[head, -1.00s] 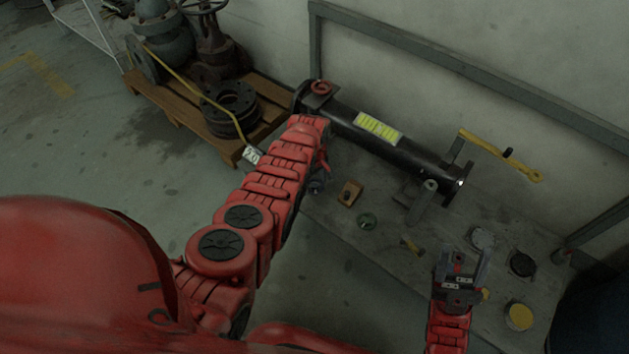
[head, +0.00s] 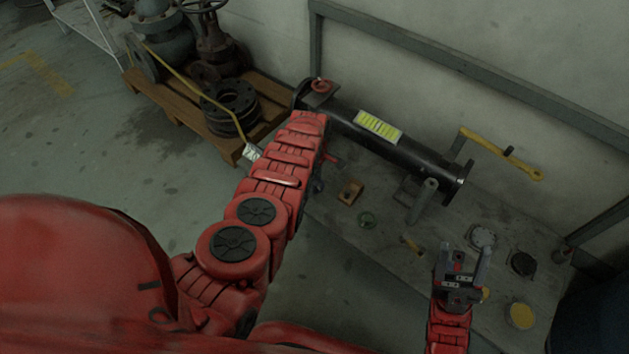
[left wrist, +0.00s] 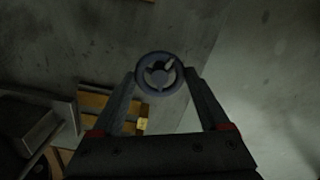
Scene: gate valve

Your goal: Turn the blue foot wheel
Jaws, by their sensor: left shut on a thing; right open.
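The foot wheel (left wrist: 159,74) is a small grey-blue ring with spokes, seen in the left wrist view between the fingertips of my left gripper (left wrist: 160,77). The fingers are shut on its rim from both sides. In the head view my red left forearm hides most of this gripper and the wheel. My right gripper (head: 465,255) is open and empty above the near right part of the grey bench (head: 400,275).
Small parts, including a wooden block (head: 350,192) and a yellow-topped tin (head: 520,316), stand in front. A pallet (head: 165,98) with valves is at left.

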